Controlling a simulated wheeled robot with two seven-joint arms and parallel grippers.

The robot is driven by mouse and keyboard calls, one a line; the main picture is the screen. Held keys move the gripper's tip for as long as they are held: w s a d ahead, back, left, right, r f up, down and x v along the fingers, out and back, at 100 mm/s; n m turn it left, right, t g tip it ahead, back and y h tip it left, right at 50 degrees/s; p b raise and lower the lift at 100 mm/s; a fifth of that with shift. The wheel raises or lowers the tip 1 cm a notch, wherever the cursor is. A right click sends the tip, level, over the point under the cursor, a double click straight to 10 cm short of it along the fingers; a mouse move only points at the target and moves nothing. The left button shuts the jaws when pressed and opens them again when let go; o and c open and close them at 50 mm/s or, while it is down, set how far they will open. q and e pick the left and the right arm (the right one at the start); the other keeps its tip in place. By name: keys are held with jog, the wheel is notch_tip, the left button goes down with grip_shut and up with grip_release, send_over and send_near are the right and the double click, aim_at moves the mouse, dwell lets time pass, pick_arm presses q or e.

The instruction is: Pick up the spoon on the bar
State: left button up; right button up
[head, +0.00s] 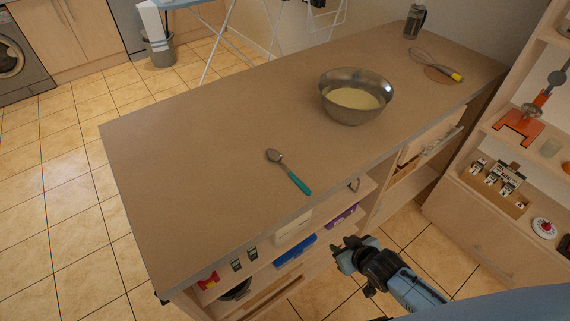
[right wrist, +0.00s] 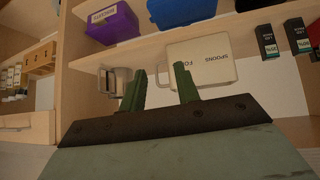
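The spoon (head: 289,172) lies on the bar (head: 190,160), near its front edge. It has a teal handle pointing toward that edge and a metal bowl end pointing away. My right gripper (head: 343,250) is in front of the bar, below the countertop level and to the right of the spoon, apart from it. In the right wrist view its two green fingers (right wrist: 160,82) stand apart with nothing held between them. The spoon does not show in the right wrist view. My left gripper is not in view.
A metal bowl (head: 355,97) with pale contents stands on the bar, right of the spoon. A whisk (head: 437,64) and a dark jar (head: 414,22) are farther back. Shelves under the bar hold a labelled box (right wrist: 204,66) and a blue bin (right wrist: 180,10). The countertop around the spoon is clear.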

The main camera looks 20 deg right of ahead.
jog(key=w+a+r+t+y, duration=0.1)
jog(key=w+a+r+t, duration=0.2)
jog(key=r, duration=0.9)
jog(key=n+y, duration=0.1)
jog(key=y, duration=0.1)
send_near(285, 166)
jog(key=s+d, duration=0.2)
jog(key=s, duration=0.3)
jog(key=shift+n+t+y, duration=0.3)
jog(key=shift+t, duration=0.2)
jog(key=x, duration=0.2)
jog(key=r+x, duration=0.1)
jog(key=x, duration=0.4)
jog(key=shift+w+a+r, duration=0.1)
jog(key=shift+w+a, duration=0.1)
jog(key=shift+w, duration=0.35)
jog(key=shift+b+x, duration=0.55)
jog(key=shift+x, duration=2.3)
jog(key=shift+s, duration=0.1)
jog(key=shift+d, duration=0.1)
grip_shut()
